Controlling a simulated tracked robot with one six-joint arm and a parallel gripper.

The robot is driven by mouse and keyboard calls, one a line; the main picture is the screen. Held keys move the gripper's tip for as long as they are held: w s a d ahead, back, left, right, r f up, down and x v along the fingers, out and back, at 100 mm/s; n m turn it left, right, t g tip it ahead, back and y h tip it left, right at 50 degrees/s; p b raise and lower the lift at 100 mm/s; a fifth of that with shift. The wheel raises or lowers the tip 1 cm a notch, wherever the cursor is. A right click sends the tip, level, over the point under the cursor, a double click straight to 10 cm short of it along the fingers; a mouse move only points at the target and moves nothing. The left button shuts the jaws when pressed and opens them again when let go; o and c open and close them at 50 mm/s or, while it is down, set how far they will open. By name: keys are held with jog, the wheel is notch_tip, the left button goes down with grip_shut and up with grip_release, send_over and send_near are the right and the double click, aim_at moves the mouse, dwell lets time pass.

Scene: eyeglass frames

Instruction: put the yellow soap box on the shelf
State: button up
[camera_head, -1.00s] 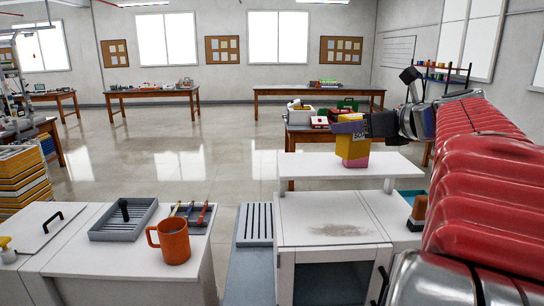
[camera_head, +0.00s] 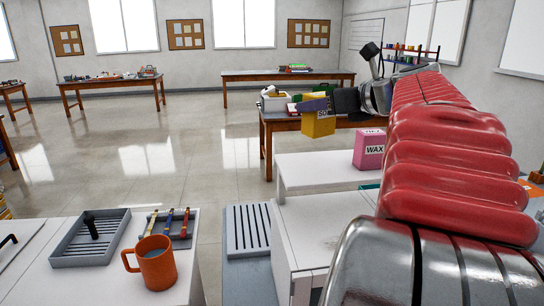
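The yellow soap box (camera_head: 318,125), with a partly covered white label, hangs upright in the air at the fingers of my gripper (camera_head: 322,106). My gripper appears shut on its upper part; the far finger is hidden. The box is above and beyond the left part of the raised white shelf (camera_head: 310,172), apart from its surface in the picture. A pink box marked WAX (camera_head: 368,149) stands on the shelf to the right of the soap box. My red-sleeved arm hides the shelf's right end.
An orange mug (camera_head: 156,263), a grey tray (camera_head: 88,250) and several coloured-handled tools (camera_head: 168,223) sit on the left white counter. A wooden table with items (camera_head: 268,125) is behind the shelf. The shelf's left part is bare.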

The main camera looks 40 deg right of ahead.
aim_at(325, 129)
jog(key=shift+w, duration=0.1)
jog(key=shift+f, duration=3.1)
jog(key=shift+f, duration=1.85)
jog(key=shift+f, duration=0.1)
jog(key=o, duration=1.1)
jog(key=shift+v, duration=6.1)
